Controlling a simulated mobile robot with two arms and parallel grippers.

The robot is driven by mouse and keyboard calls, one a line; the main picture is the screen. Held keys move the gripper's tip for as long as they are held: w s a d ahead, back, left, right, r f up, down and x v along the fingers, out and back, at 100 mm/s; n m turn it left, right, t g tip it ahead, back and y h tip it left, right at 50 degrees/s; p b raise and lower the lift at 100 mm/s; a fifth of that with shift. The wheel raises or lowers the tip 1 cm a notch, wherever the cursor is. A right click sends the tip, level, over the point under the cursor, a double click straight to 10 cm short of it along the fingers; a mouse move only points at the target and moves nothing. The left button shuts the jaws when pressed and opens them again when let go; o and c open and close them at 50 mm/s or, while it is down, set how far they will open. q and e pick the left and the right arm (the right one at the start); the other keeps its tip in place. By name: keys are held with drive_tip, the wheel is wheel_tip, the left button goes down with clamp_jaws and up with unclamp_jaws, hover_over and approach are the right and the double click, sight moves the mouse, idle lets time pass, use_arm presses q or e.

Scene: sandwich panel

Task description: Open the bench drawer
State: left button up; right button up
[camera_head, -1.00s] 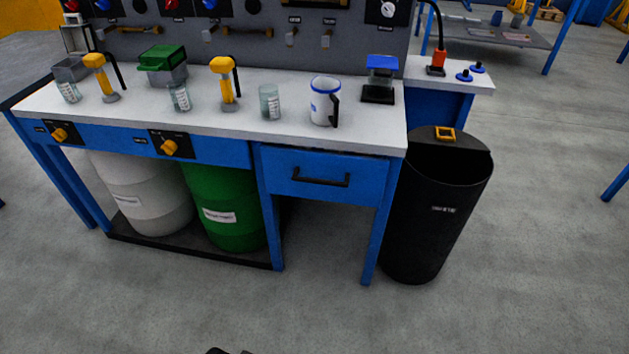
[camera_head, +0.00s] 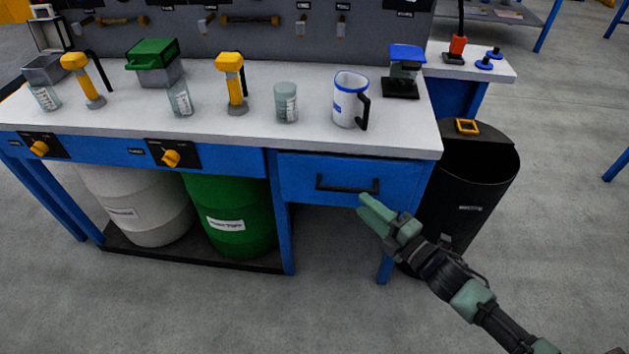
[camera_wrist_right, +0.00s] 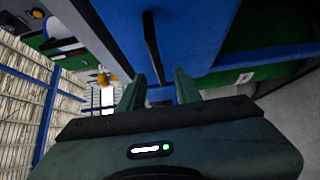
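The blue bench drawer (camera_head: 300,178) is under the right part of the bench top, and its front looks closed. Its black bar handle (camera_head: 347,187) runs across the front. My right gripper (camera_head: 368,209) is just in front of and below the right end of the handle. In the wrist view, the right gripper (camera_wrist_right: 157,90) has its two fingers apart with nothing between them. The handle (camera_wrist_right: 152,48) shows ahead of the gap between the fingers, apart from them as far as I can tell. My left gripper is not in view.
A black bin (camera_head: 468,185) stands right of the bench, close behind my right arm. A white mug (camera_head: 347,100) and a small blue-topped device (camera_head: 404,70) stand on the bench top above the drawer. White and green drums (camera_head: 232,215) are under the bench. The floor in front is clear.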

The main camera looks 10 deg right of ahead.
sight(349, 192)
drive_tip(key=x, duration=0.6)
drive_tip(key=shift+w+a+r+b, duration=0.1)
drive_tip(key=shift+w+a+b, duration=0.05)
drive_tip(key=shift+w+b, duration=0.25)
drive_tip(key=shift+w+a, duration=0.2)
drive_tip(key=shift+w, duration=0.05)
clamp_jaws()
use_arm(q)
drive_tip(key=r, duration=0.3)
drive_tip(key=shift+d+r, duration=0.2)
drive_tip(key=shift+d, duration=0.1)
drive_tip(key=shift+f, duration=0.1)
